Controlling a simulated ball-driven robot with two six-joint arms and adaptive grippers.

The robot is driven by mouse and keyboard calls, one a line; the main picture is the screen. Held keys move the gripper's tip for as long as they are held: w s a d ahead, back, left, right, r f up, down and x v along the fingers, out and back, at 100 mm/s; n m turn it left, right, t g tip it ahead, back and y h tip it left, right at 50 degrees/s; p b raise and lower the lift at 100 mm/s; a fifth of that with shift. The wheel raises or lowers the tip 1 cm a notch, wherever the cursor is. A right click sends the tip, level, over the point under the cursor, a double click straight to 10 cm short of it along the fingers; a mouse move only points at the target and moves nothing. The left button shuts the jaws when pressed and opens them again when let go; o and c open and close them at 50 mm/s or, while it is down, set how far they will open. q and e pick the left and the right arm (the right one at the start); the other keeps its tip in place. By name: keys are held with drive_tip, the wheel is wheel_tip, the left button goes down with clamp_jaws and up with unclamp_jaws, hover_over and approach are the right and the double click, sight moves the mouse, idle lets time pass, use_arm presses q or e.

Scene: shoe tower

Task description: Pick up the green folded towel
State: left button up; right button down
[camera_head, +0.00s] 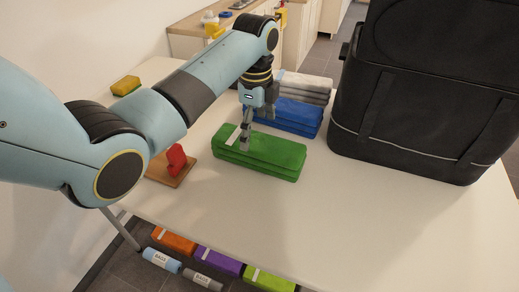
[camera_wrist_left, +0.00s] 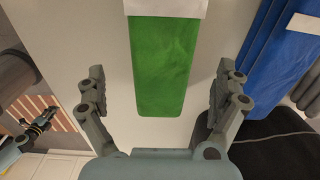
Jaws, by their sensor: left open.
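The green folded towel (camera_head: 262,154) lies flat on the white table in the head view, with a white label band near its left end. My left gripper (camera_head: 245,136) is above the towel's left part, pointing down. In the left wrist view the green towel (camera_wrist_left: 162,65) lies between the two spread fingers of my left gripper (camera_wrist_left: 158,100), with gaps on both sides. The left gripper is open and holds nothing.
A blue folded towel (camera_head: 290,115) and grey towels (camera_head: 305,84) lie just behind the green one. A large black bag (camera_head: 425,120) stands at right. A wooden board with a red item (camera_head: 175,158) lies at left. The table's front (camera_head: 300,215) is clear.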

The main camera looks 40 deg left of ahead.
sight(258, 141)
use_arm(q)
drive_tip(key=f, duration=0.6)
drive_tip(key=shift+w+d+f+b, duration=0.15)
drive_tip(key=shift+w+f+b, duration=0.05)
drive_tip(key=shift+f+b, duration=0.1)
drive_tip(key=c, duration=1.2)
